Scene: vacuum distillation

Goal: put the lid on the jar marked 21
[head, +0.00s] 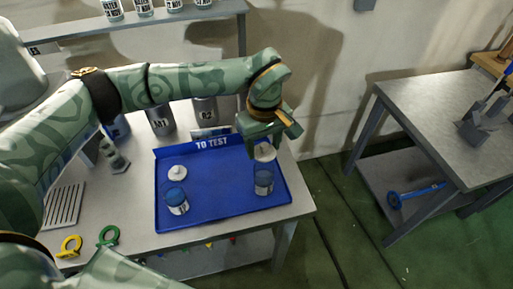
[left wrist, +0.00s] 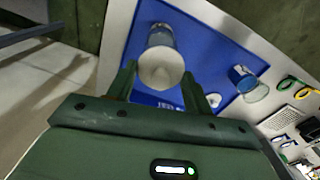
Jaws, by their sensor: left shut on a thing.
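My left gripper (head: 265,135) points down over the right part of the blue tray (head: 225,212) and is shut on a pale lid (head: 265,152). In the left wrist view the lid (left wrist: 160,70) sits between the two fingers (left wrist: 160,82). A clear jar with blue contents and a white label (head: 263,186) stands right below the lid; whether they touch is unclear. A second jar with blue contents (head: 176,197) stands at the tray's left, with another white lid (head: 177,172) lying behind it. I cannot read the number on either jar. My right gripper is not in view.
Grey canisters (head: 160,120) stand behind the tray, and a shelf (head: 150,18) with labelled bottles is above. Yellow (head: 69,245) and green (head: 108,235) rings lie at the table's front left. A second table (head: 430,120) stands right, across a floor gap.

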